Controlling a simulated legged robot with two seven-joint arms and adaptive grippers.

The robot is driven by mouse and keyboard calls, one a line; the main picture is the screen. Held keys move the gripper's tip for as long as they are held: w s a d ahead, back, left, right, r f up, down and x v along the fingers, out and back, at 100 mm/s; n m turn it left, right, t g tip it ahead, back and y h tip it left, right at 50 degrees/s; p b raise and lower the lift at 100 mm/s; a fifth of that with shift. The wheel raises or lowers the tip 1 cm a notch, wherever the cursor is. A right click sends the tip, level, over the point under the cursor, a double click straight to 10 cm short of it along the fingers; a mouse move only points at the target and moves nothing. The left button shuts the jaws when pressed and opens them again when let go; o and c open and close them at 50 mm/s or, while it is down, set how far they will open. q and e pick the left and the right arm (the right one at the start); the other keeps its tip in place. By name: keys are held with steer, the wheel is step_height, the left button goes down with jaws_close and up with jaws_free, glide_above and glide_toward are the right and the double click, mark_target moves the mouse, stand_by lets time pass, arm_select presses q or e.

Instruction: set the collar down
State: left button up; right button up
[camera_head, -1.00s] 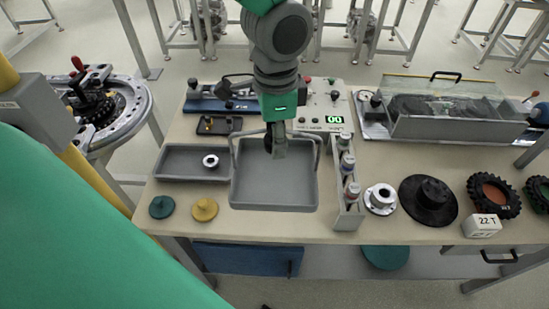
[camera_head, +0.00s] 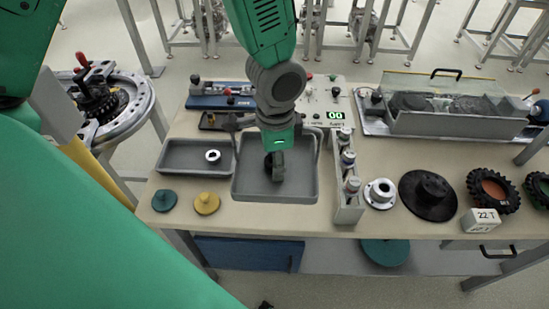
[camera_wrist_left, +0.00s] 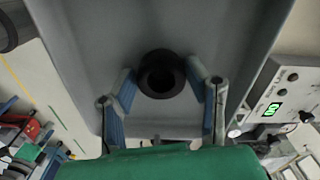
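My left gripper (camera_head: 275,168) points down over the wide grey tray (camera_head: 255,195) in the middle of the bench. It also shows in the left wrist view (camera_wrist_left: 162,78), with a blue-padded finger on each side of a dark round collar (camera_wrist_left: 161,91). The fingers appear closed on the collar, and its open bore faces the wrist camera. In the head view the collar is a small dark shape at the fingertips, partly hidden by them. I cannot tell whether it touches the tray floor. My right gripper is not in view.
A shallower grey tray (camera_head: 180,168) with a small metal ring (camera_head: 213,156) stands to the left. A rack of bottles (camera_head: 347,210) borders the right side. Teal (camera_head: 164,200) and yellow (camera_head: 207,203) knobbed discs lie in front. A control box (camera_head: 322,92) stands behind.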

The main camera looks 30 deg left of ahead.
arm_select(q)
steer(key=shift+o, duration=0.3)
steer(key=shift+d+r, duration=0.1)
steer(key=shift+d, duration=0.35)
steer(key=shift+w+a+r, duration=0.1)
steer(key=shift+r, duration=0.1)
step_height(320, 180, up, 12)
steer(key=shift+f, duration=0.15)
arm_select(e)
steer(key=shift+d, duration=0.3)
arm_select(q)
steer(key=shift+a+f, duration=0.1)
steer(key=shift+a, duration=0.3)
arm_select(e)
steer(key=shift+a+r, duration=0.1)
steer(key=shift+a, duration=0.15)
